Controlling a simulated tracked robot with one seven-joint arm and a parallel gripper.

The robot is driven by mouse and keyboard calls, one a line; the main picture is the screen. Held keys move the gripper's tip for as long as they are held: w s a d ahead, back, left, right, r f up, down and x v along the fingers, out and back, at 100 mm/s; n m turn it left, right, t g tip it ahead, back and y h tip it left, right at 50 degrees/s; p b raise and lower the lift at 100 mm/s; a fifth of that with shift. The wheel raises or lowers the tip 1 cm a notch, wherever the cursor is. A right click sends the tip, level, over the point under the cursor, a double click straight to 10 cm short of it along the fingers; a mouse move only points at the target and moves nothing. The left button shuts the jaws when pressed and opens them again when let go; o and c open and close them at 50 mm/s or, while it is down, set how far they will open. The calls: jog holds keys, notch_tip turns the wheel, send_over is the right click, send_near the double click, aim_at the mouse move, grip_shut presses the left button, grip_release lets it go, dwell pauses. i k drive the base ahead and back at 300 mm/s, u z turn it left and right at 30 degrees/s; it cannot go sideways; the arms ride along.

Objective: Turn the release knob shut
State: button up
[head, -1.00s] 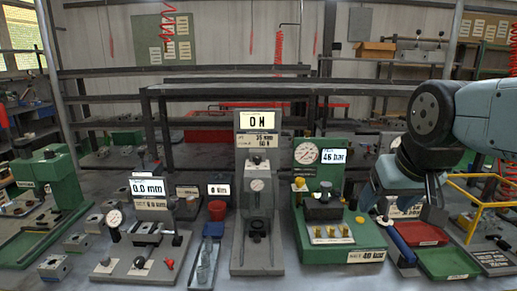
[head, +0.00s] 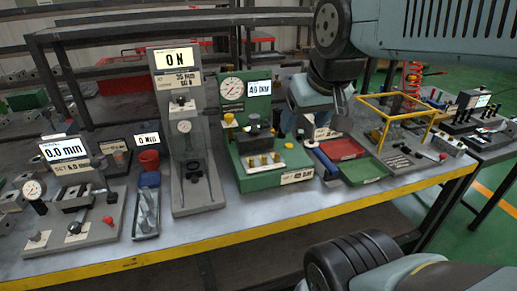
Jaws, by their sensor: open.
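The green pressure rig (head: 262,165) stands on the bench at the middle, with a round dial gauge and a small lit display on its upright panel. It has a yellow knob (head: 229,119) at its upper left, a black block in the middle, several brass fittings in front, and a small yellow knob (head: 289,146) at the right. I cannot tell from the picture which knob is the release knob. My gripper (head: 325,108) hangs to the right of the rig's display, in front of the bench's back part. It is open and appears empty; its fingertips are partly hidden.
A grey force stand (head: 188,130) is left of the rig. Red (head: 340,149) and green (head: 362,169) trays and a yellow frame (head: 388,118) lie to the right. The bench's yellow front edge (head: 130,263) crosses below. My own arm parts fill the upper right and lower right.

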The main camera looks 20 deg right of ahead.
aim_at(228, 117)
jog(key=k, duration=1.3)
jog(key=z, duration=0.5)
jog(key=i, duration=2)
jog(key=u, duration=0.55)
